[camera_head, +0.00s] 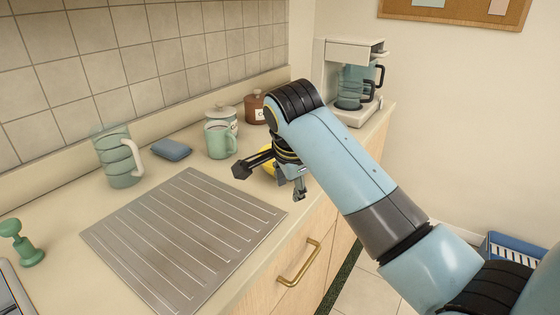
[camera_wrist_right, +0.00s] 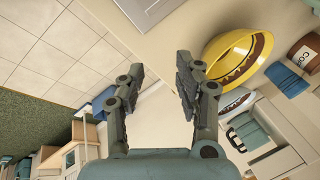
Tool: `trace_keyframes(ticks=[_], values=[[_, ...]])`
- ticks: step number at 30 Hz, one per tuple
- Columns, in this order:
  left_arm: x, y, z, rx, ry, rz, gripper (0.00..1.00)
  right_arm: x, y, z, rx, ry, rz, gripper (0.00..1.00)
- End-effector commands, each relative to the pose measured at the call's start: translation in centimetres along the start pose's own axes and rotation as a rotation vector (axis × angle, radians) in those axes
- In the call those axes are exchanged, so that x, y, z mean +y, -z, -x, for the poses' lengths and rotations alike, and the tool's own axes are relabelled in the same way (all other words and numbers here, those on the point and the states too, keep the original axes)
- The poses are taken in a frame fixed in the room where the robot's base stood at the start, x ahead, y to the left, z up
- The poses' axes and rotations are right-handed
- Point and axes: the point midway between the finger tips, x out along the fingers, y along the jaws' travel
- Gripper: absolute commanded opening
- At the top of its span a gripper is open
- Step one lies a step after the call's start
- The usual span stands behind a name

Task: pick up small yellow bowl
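The small yellow bowl (camera_head: 268,158) sits on the counter beyond the metal drainboard, mostly hidden behind my right gripper in the head view. In the right wrist view the yellow bowl (camera_wrist_right: 234,46) shows at the upper right, with a dark pattern inside. My right gripper (camera_head: 270,182) is above the counter's front edge, beside the bowl. In the wrist view my right gripper (camera_wrist_right: 158,82) has its fingers apart with nothing between them, and the bowl is to the right of them. My left gripper is not in view.
A ribbed metal drainboard (camera_head: 180,238) lies on the counter. A coffee maker (camera_head: 352,50) stands at the far end. A brass handle (camera_head: 298,264) sticks out below.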

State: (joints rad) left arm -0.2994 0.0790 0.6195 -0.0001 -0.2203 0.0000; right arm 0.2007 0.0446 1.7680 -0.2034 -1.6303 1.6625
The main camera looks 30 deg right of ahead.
Motion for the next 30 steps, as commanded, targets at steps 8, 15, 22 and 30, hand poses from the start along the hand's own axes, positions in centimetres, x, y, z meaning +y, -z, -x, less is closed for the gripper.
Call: trace_keyframes(ticks=[8, 15, 22, 30], values=[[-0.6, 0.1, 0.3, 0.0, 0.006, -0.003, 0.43, -6.5, 0.3, 2.6, 0.028, 0.019, -0.405, 0.34], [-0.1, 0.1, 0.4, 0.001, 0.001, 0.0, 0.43, -8.8, 0.5, 2.7, 0.04, 0.023, -0.581, 0.34], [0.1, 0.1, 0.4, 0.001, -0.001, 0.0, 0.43, -8.8, 0.7, -1.0, 0.039, 0.023, -0.581, 0.34], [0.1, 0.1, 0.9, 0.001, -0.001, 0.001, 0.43, -8.3, 1.2, -3.6, 0.041, 0.022, -0.579, 0.34]])
